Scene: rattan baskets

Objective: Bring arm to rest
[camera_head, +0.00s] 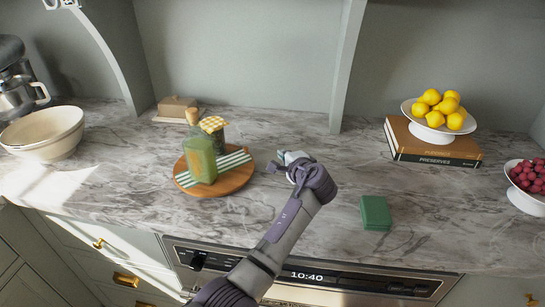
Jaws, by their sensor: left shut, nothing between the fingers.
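My left arm reaches up from the bottom of the head view over the marble counter (335,220). My left gripper (287,160) is shut and empty. In the picture it is right of the round wooden board (236,182) and left of the small green box (376,213). Its height above the counter is hard to tell. My right gripper is not in view.
A green bottle (201,160), a jar with a checked cover (213,126) and a striped cloth stand on the board. A cream bowl (45,137) is at the left. A lemon bowl (438,132) on books (430,150) and a berry bowl (524,200) are at the right. An oven (310,277) is below.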

